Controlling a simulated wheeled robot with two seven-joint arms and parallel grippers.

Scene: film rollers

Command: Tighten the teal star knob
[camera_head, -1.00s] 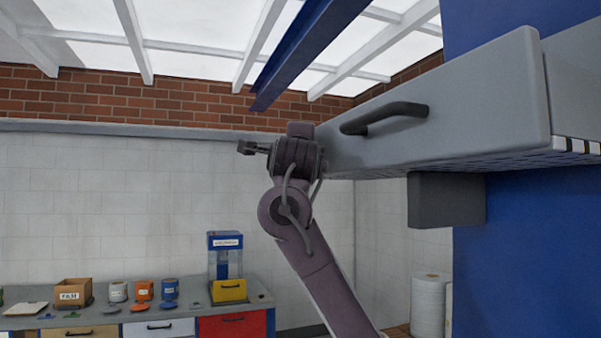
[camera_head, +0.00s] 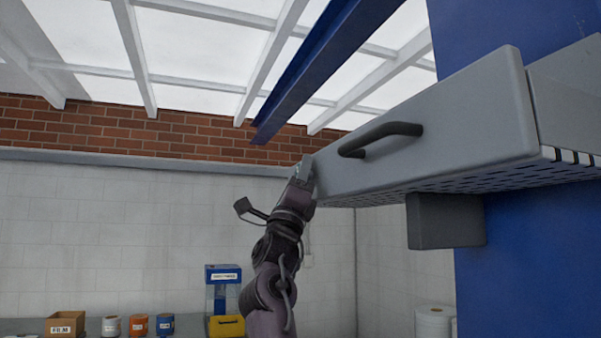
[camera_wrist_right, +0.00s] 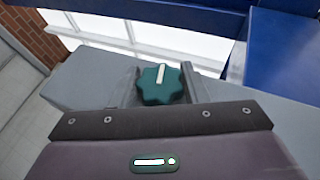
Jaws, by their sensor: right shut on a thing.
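The teal star knob (camera_wrist_right: 161,86) shows in the right wrist view, on the end of the grey housing. It is lobed, with a white mark on its face that points nearly straight up in the picture. My right gripper (camera_wrist_right: 160,80) has a grey finger on each side of the knob and is shut on it. In the head view my right gripper (camera_head: 303,172) reaches up to the left end of the grey housing (camera_head: 450,125); the knob is too small to make out clearly there. My left gripper is not in view.
A dark handle (camera_head: 380,138) sticks out from the housing's front, right of my gripper. A blue column (camera_head: 515,255) stands at the right, and a blue beam (camera_head: 325,70) runs overhead. The bench with a film box (camera_head: 66,324) and small tubs is far below.

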